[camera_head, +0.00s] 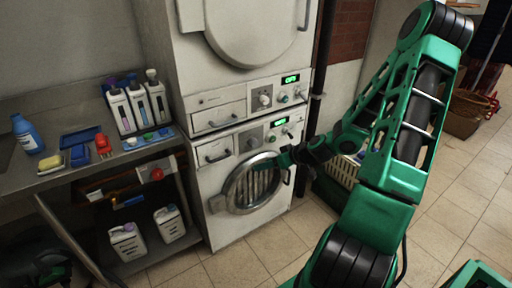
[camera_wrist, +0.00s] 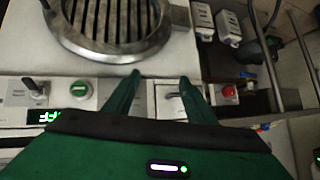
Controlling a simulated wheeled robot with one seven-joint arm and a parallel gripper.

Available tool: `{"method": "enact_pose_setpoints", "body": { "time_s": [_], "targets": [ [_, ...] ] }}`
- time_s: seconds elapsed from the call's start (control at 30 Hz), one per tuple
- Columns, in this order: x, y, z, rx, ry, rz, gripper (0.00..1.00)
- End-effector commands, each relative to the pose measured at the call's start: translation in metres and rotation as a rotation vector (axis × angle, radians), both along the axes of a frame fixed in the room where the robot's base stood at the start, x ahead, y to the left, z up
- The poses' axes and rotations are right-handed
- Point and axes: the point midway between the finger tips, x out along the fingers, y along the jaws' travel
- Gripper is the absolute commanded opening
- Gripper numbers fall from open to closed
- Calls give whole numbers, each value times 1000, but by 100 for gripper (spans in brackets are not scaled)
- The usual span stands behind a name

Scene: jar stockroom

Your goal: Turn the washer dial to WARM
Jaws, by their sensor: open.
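The washer (camera_head: 222,190) is the lower of two stacked white machines, with a round metal-rimmed door (camera_head: 232,192). My gripper (camera_wrist: 159,80) is open and empty.
The upper machine has a similar panel with a dial (camera_head: 265,99). A metal counter (camera_head: 75,180) with bottles stands at left, and white jugs (camera_head: 127,242) are below.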

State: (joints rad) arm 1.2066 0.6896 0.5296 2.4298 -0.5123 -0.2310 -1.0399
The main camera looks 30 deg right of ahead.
Motion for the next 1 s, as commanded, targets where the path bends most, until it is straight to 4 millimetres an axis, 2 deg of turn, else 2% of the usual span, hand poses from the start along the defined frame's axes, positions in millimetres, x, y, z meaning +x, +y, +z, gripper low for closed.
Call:
{"method": "enact_pose_setpoints", "body": {
  "time_s": [0.1,0.2,0.4,0.63,1.0],
  "targets": [
    [20,-20,6,33,-126,-77,50],
    [32,-36,14,44,-209,-136,50],
    [42,-58,24,48,-293,-209,50],
    [61,-58,19,48,-303,-216,50],
    [118,-49,-5,50,-303,-217,50]
  ]
}}
